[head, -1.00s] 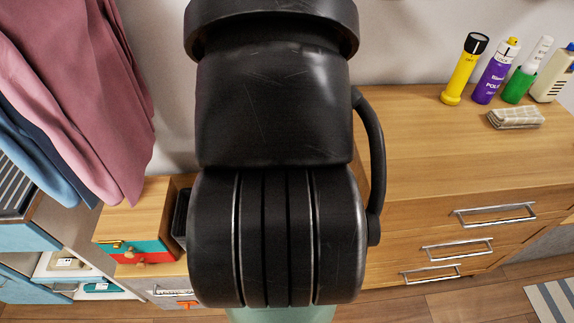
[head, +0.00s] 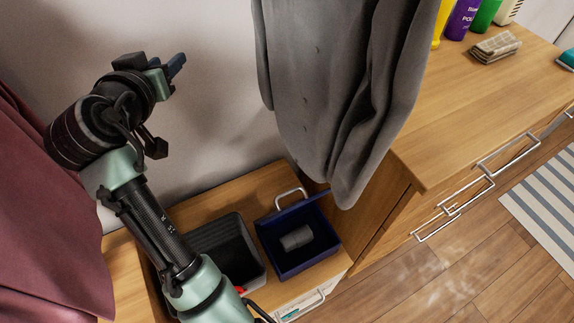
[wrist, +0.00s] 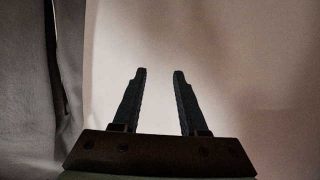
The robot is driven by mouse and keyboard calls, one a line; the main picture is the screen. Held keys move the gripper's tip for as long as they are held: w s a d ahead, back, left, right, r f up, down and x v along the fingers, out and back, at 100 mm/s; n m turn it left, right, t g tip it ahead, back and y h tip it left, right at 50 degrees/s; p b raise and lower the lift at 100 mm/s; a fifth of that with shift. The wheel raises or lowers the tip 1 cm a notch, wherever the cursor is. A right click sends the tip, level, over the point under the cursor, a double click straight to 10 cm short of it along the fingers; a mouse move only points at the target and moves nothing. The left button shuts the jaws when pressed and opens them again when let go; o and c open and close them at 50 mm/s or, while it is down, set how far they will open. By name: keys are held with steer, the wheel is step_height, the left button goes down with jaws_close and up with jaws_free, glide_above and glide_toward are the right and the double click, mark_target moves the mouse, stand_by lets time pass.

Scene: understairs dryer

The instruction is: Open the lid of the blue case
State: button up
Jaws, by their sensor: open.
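The dark blue case (head: 290,263) stands on the low wooden surface in the lower middle of the head view. Its inside shows, with a grey roll-shaped object (head: 296,238) in it. Its lid (head: 290,212) is raised at the back, with a light handle (head: 291,194) above it. My gripper (head: 178,66) is up at the upper left, against the wall and well apart from the case. In the wrist view the two fingers (wrist: 159,75) are apart with nothing between them.
A dark open bin (head: 225,245) stands just left of the case. A grey garment (head: 335,80) hangs above and right of it. A taller wooden dresser (head: 450,125) is at the right, with bottles and a folded cloth (head: 495,46). Maroon cloth (head: 40,220) hangs at the left.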

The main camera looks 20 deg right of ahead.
step_height(320, 180, down, 10)
steer(key=g+h+b, duration=0.1)
steer(key=g, duration=0.1)
steer(key=m+g+h+b, duration=0.3)
steer(key=g+h+b, duration=0.5)
steer(key=h, duration=0.5)
glide_toward(300, 188)
steer(key=d, duration=0.3)
steer(key=w+d+p, duration=0.1)
steer(key=d, duration=0.1)
steer(key=w+d, duration=0.1)
steer(key=d, duration=0.2)
steer(key=shift+w+d+p, duration=0.1)
steer(key=shift+d+p, duration=0.2)
steer(key=shift+p, duration=0.05)
jaws_close()
steer(key=shift+f, duration=0.1)
